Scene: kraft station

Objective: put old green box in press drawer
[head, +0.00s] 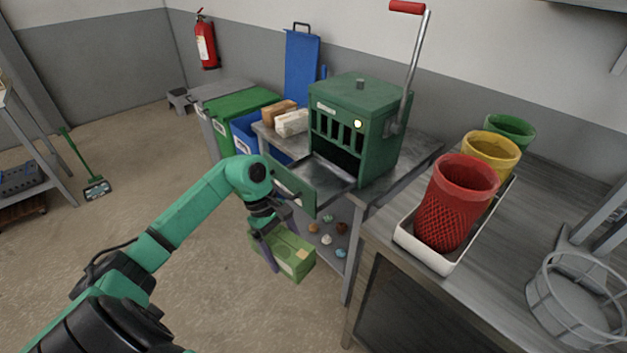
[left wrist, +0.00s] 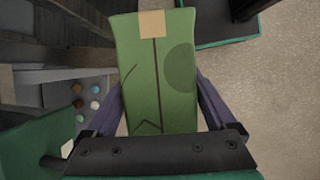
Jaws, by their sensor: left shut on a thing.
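The old green box (head: 294,256) is a light green carton with a tan tape strip. My left gripper (head: 268,252) is shut on it and holds it in the air, in front of the press table and below the drawer's height. In the left wrist view the box (left wrist: 158,75) fills the middle, between the two purple fingers of my left gripper (left wrist: 160,108). The green press (head: 358,125) stands on a metal table. Its drawer (head: 335,178) is pulled out towards me, and the visible part of its metal floor is bare. My right gripper is not in view.
The metal table (head: 412,160) carries a tan and a white block (head: 291,123) beside the press. Small coloured lumps (head: 326,239) lie on its lower shelf. Green and blue bins (head: 240,104) stand behind. A white tray (head: 420,252) holds red, yellow and green baskets on the right counter.

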